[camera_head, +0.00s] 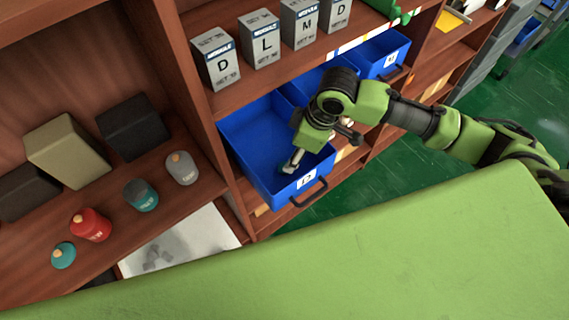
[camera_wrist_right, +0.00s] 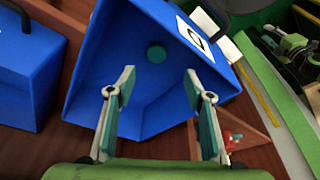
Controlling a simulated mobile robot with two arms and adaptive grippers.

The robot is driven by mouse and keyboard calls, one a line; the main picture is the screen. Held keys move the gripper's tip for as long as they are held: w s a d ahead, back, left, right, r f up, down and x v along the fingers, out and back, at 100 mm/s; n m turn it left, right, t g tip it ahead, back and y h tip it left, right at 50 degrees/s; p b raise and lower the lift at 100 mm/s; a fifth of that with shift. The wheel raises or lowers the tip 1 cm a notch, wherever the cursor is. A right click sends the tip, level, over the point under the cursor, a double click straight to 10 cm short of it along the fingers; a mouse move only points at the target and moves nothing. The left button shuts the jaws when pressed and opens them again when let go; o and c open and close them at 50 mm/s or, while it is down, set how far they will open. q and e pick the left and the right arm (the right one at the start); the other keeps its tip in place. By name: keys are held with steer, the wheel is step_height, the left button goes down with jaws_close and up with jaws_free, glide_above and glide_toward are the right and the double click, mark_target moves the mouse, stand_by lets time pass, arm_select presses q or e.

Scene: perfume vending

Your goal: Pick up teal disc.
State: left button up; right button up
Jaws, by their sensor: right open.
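The teal disc (camera_wrist_right: 156,53) lies inside a blue bin (camera_wrist_right: 97,82), on its inner surface, in the right wrist view. In the head view the bin (camera_head: 250,146) is pulled out of the shelf, and I cannot make out the disc there. My right gripper (camera_wrist_right: 159,88) is open and empty, its two fingers pointing into the bin on either side of the disc's line and apart from it. In the head view the right gripper (camera_head: 292,162) reaches down into the bin near its front wall. My left gripper is not in view.
More blue bins (camera_head: 385,54) stand to the right. Grey boxes (camera_head: 215,60) line the shelf above. A red bottle (camera_head: 90,225), a teal bottle (camera_head: 141,195) and a grey bottle (camera_head: 182,168) stand on the left shelf. A wooden divider (camera_head: 182,80) rises left of the bin.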

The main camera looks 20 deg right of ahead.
steer(key=x, duration=0.2)
steer(key=shift+a+f, duration=0.15)
steer(key=shift+f, duration=0.25)
steer(key=p+x, duration=0.1)
steer(key=x, duration=0.1)
steer(key=shift+w+f+p, duration=0.25)
steer(key=shift+f+p, duration=0.1)
steer(key=x, duration=0.3)
steer(key=shift+d+p, duration=0.3)
steer(key=shift+p, duration=0.1)
steer(key=shift+w+a+f, duration=0.1)
steer(key=shift+f, duration=0.25)
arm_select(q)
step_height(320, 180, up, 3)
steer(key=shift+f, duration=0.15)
arm_select(e)
steer(key=c, duration=0.9)
